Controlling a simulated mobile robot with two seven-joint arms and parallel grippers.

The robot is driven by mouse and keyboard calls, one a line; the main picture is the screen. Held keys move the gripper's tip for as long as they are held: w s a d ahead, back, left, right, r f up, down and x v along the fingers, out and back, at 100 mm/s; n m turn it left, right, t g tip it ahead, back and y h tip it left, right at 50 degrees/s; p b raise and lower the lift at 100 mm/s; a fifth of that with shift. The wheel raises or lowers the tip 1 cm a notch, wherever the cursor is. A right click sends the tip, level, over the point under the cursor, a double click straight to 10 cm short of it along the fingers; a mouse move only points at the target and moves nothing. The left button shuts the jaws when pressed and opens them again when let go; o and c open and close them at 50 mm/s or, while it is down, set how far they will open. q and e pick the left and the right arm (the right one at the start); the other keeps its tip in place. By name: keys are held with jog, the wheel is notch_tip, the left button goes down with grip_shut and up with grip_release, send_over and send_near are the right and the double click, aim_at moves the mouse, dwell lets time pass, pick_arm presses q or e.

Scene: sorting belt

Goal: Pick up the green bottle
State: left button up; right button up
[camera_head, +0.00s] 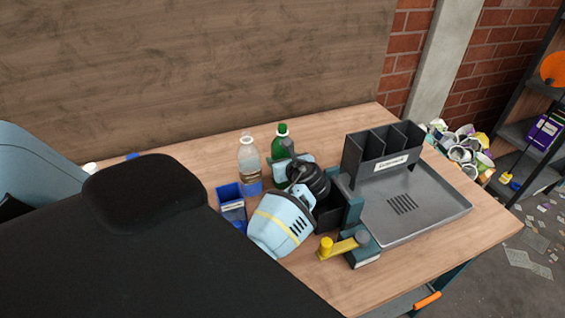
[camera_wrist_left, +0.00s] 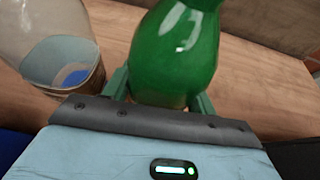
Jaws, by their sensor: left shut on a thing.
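The green bottle (camera_head: 282,141) stands near the back of the wooden table, just right of a clear bottle. My left gripper (camera_wrist_left: 161,97) is shut on it, with one green finger on each side of its body in the left wrist view. In that view the green bottle (camera_wrist_left: 176,45) fills the upper middle, and its lower end is hidden behind the gripper's edge. In the head view my left wrist covers its lower part. I cannot tell whether its base touches the table.
The clear bottle (camera_head: 249,158) with a brown and blue lower part stands close on the left. A blue bin (camera_head: 231,206) is in front of it. A grey tray (camera_head: 440,211) with a dark divided holder (camera_head: 378,156) lies on the right. A yellow lever (camera_head: 343,246) sits near the front.

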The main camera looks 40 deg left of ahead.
aim_at(285, 131)
pick_arm(q)
notch_tip(285, 131, up, 9)
jog(key=shift+f+p, duration=0.1)
jog(key=shift+p, duration=0.55)
jog(key=shift+r, duration=0.75)
pick_arm(e)
jog(key=shift+w+d+r+t, duration=0.2)
jog(key=shift+w+r+t, duration=0.1)
jog(key=shift+w+r, duration=0.5)
